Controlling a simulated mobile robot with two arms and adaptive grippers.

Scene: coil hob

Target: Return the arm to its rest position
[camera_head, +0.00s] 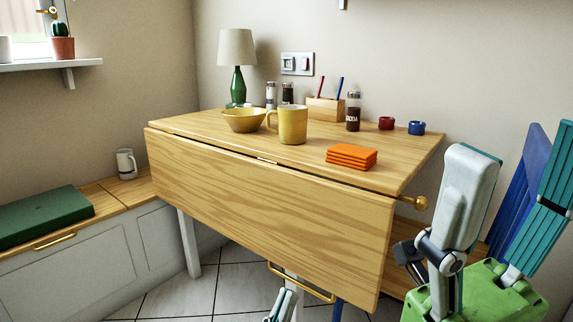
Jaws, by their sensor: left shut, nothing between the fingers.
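My left gripper (283,305) shows only as a small white and teal part at the bottom edge, in front of the wooden table's hanging front leaf. It is shut and holds nothing. It is just below the brass bar handle (301,284) at the leaf's lower edge; I cannot tell whether they touch. The rest of that arm is cut off by the frame. White and teal links of mine stand at the right, and no right gripper can be made out there.
A low bench (85,262) runs along the left. Tiled floor (235,289) shows below the table.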

